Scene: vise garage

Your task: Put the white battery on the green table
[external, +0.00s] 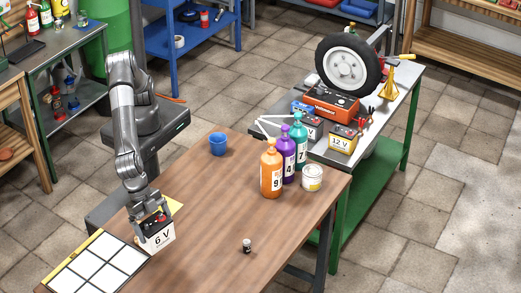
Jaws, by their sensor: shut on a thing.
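The white battery (159,239), marked "6 V" with a dark and red top, is at the left end of the brown wooden table. My gripper (153,219) is over its top and shut on it. The gripper hides part of the top, and I cannot tell whether the battery touches the wood. The green table (393,113), with a grey top and green legs, stands at the back right. It carries a tyre, an orange-red device and a yellow "12 V" battery (343,140).
The brown table (215,235) holds a white-panelled tray (97,270), a small dark item (247,246), a blue cup (218,145), orange (271,170), purple and teal bottles, and a can (312,178). The bottles and can stand near the green table. The brown table's middle is mostly clear.

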